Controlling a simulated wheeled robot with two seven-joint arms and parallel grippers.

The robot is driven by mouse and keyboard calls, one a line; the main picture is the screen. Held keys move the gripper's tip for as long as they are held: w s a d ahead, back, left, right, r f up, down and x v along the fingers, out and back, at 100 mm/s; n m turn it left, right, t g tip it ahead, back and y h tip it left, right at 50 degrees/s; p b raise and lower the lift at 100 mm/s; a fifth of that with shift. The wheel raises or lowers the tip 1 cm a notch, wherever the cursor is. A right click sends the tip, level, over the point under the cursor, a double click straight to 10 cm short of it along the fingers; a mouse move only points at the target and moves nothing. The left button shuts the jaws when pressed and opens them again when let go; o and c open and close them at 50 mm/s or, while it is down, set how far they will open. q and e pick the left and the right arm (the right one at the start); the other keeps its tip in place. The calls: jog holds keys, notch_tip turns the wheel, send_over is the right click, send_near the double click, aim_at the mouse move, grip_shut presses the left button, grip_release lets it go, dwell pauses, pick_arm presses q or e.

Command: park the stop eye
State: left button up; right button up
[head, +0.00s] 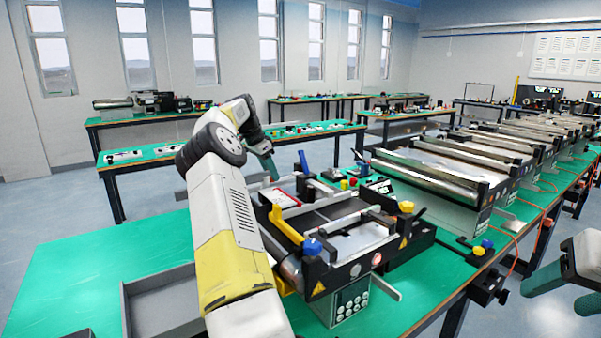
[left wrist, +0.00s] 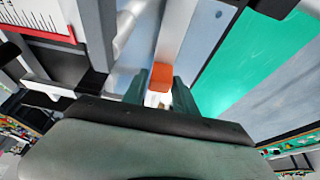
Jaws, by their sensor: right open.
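My left gripper (left wrist: 160,92) points down at the conveyor unit, with a dark green finger on each side of a small orange block (left wrist: 161,76). I cannot tell whether the fingers touch it. A pale piece shows just under the block. The block may be the stop eye; its shape does not settle this. In the head view my left gripper (head: 270,168) is at the far left side of the near conveyor (head: 345,240), partly hidden, and the block cannot be made out there. My right gripper (head: 568,292) is open and empty at the right edge, off the table.
The near conveyor carries a yellow lever (head: 285,225), a blue knob (head: 312,246) and a red-edged scale plate (left wrist: 38,22). A grey tray (head: 160,305) lies at the front left of the green table. More conveyors (head: 440,165) stand behind. The green top at left is clear.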

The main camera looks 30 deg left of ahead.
pick_arm(q)
grip_shut()
dwell(1.1)
